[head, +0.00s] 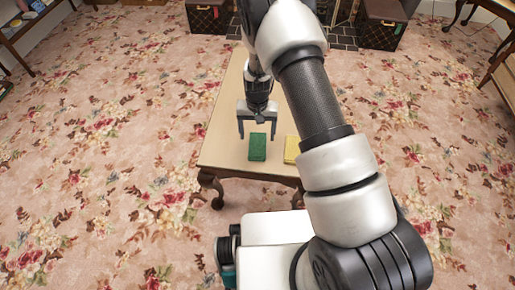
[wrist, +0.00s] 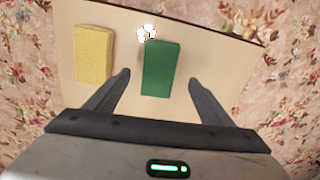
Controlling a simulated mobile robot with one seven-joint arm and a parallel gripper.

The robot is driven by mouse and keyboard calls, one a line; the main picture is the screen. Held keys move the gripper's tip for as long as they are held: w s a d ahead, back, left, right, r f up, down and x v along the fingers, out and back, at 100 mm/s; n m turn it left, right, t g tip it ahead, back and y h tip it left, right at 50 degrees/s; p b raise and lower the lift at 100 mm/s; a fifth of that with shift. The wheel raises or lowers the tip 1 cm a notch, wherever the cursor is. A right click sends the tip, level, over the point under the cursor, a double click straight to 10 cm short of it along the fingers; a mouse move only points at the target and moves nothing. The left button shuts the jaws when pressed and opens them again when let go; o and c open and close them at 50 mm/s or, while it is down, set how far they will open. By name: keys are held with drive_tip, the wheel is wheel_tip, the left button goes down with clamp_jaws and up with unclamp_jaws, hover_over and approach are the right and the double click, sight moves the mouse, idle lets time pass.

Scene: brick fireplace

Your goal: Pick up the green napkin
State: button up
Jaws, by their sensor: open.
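The green napkin (head: 257,147) is a folded rectangle lying flat on the small wooden table (head: 222,148), near its front edge. In the wrist view the green napkin (wrist: 160,69) lies ahead of and between the two fingers. My gripper (head: 257,134) is open and empty, above the table, with its fingers pointing down over the napkin's far end. The fingers also show in the wrist view (wrist: 158,78), one on each side of the napkin. The height of the fingertips over the table is hard to tell.
A yellow folded cloth (head: 291,149) lies right of the green napkin, and it shows on the left in the wrist view (wrist: 94,55). Patterned boxes (head: 208,17) stand at the back. The floral carpet is open on the left. My arm hides part of the table.

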sight(257, 144)
drive_tip(key=shift+w+f+b, duration=0.2)
drive_tip(key=shift+f+b, duration=0.3)
drive_tip(key=shift+f, duration=1.25)
drive_tip(key=shift+w+f+b, duration=0.2)
drive_tip(key=shift+f+b, duration=0.3)
drive_tip(key=shift+f, duration=1.25)
drive_tip(key=c, duration=1.1)
